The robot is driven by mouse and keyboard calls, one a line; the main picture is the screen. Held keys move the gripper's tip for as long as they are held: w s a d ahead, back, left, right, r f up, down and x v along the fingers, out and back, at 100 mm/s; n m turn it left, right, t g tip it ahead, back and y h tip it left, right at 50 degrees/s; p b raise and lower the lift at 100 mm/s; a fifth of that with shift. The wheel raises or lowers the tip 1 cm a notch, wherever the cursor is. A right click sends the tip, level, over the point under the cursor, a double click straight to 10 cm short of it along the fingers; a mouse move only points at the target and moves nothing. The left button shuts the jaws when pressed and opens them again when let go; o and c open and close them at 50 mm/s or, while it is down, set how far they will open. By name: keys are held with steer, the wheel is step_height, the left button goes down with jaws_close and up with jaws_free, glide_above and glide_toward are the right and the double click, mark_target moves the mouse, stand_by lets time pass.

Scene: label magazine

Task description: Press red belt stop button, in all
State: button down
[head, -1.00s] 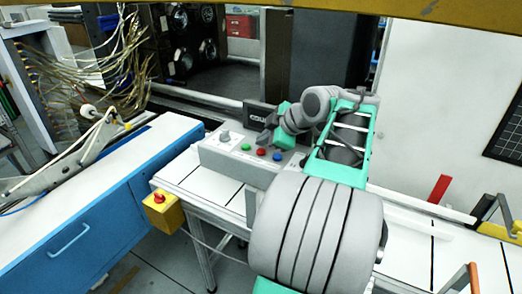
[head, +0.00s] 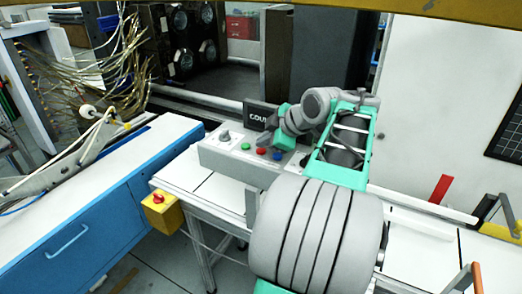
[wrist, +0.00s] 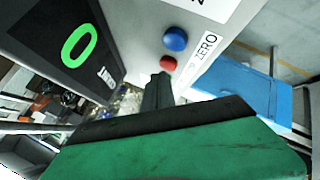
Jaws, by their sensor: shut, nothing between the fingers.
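A red button (head: 261,151) sits on the front face of a grey control box (head: 228,158), between a green button (head: 246,146) and a blue button (head: 277,156). My gripper (head: 263,141) is shut and empty, just above and close to the red button in the head view. In the wrist view the red button (wrist: 167,63) shows just beyond the closed fingertips (wrist: 161,77), with the blue button (wrist: 176,38) beside it. I cannot tell whether the fingers touch it. Another red button (head: 158,198) is on a yellow box at the bench's left end.
A dark counter display (head: 261,115) stands behind the control box, close to my gripper. It shows a green zero in the wrist view (wrist: 78,44). A blue cabinet (head: 75,240) stands at left. White bench top (head: 185,168) lies bare in front of the control box.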

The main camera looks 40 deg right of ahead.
mark_target(263, 151)
steer(key=shift+f+b, duration=0.55)
stand_by(0.4)
steer(key=shift+r, duration=0.1)
steer(key=shift+r+p, duration=0.65)
steer(key=shift+r, duration=0.2)
step_height(263, 151, up, 5)
steer(key=p, duration=0.3)
steer(key=shift+p, duration=0.4)
stand_by(0.4)
